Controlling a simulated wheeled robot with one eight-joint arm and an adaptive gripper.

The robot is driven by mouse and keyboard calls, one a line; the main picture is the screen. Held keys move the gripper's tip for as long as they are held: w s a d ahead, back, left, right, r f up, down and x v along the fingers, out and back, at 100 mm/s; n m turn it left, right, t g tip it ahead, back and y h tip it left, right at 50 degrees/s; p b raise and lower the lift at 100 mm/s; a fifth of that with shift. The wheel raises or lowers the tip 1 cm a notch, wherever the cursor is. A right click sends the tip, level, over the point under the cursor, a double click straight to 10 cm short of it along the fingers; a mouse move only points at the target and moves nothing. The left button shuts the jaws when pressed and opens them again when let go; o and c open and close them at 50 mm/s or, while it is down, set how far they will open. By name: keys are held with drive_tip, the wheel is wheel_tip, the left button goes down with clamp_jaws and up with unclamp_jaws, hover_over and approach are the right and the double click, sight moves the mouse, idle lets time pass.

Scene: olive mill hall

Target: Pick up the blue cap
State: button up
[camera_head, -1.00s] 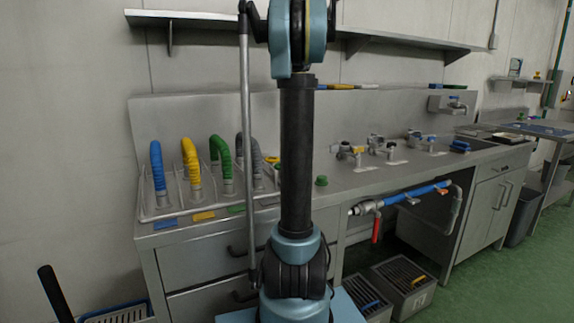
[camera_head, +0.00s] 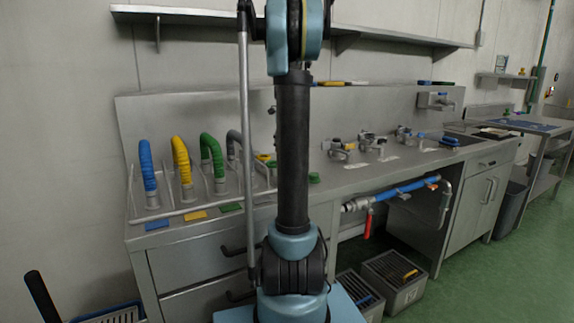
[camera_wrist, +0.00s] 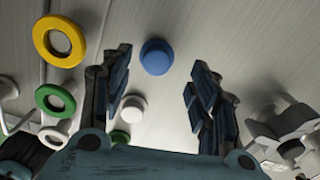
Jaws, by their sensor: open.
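The blue cap (camera_wrist: 156,57) is a small round cap on the steel surface in the wrist view. It lies beyond my gripper (camera_wrist: 160,75) and between the lines of its two fingers. The gripper is open and empty, with the dark fingers spread apart to either side. The cap appears free of both fingers. In the head view my arm column blocks part of the counter, and I cannot make out the blue cap or the gripper there.
A white cap (camera_wrist: 132,108) and a green cap (camera_wrist: 119,137) lie nearby. Yellow (camera_wrist: 59,42) and green (camera_wrist: 55,99) rings are at the left. Metal fittings (camera_wrist: 290,125) stand close at the right. The steel counter (camera_head: 330,178) carries coloured hoses (camera_head: 148,165) at its left.

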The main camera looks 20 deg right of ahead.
drive_tip(key=shift+s+a+f, duration=0.1)
drive_tip(key=shift+a+f, duration=0.05)
drive_tip(key=shift+f, duration=2.2)
drive_tip(key=c, duration=1.1)
